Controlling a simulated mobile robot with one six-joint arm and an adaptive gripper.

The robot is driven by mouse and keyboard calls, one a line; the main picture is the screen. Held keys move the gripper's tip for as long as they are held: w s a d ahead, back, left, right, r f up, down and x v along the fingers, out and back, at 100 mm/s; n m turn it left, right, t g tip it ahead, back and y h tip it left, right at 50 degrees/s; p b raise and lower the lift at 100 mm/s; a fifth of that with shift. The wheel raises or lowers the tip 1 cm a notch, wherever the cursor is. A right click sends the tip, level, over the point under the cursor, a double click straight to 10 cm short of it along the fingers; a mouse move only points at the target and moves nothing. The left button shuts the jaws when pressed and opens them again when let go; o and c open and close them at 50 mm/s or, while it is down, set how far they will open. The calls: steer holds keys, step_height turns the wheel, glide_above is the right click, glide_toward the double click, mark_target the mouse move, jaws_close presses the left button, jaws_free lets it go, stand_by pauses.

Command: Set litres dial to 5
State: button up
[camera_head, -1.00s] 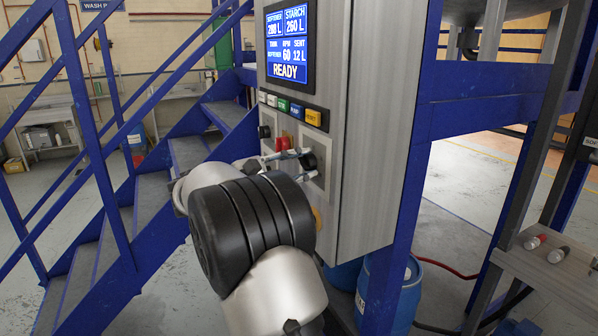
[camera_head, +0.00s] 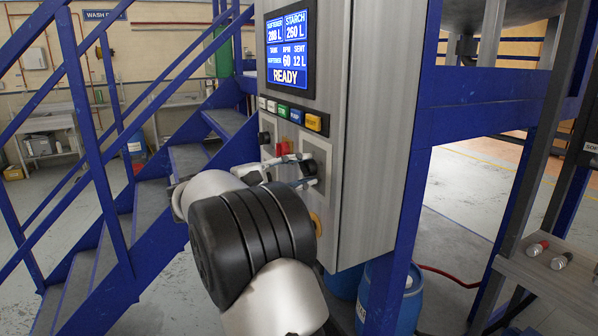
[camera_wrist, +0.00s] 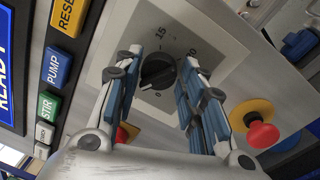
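The litres dial is a black round knob (camera_wrist: 157,72) on a light square plate with printed numbers, 15 and 0 among them. Its pale pointer mark seems to face the lower left, but I cannot read its exact setting. The knob (camera_head: 310,168) also shows at the right of the cabinet front in the head view. My gripper (camera_wrist: 161,60) is open, one finger on each side of the knob, with visible gaps in the wrist view. In the head view my gripper (camera_head: 307,170) reaches the dial from the left. The screen (camera_head: 290,47) reads READY and SENT 12 L.
Coloured buttons (camera_head: 290,113) run below the screen. A red emergency button (camera_wrist: 262,135) on a yellow ring is right of the fingers in the wrist view. Another black knob (camera_head: 264,133) and a red switch (camera_head: 283,148) are nearby. Blue stairs (camera_head: 185,160) stand at left.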

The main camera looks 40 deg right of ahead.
steer(key=o, duration=0.3)
steer(key=v, duration=1.2)
stand_by(0.3)
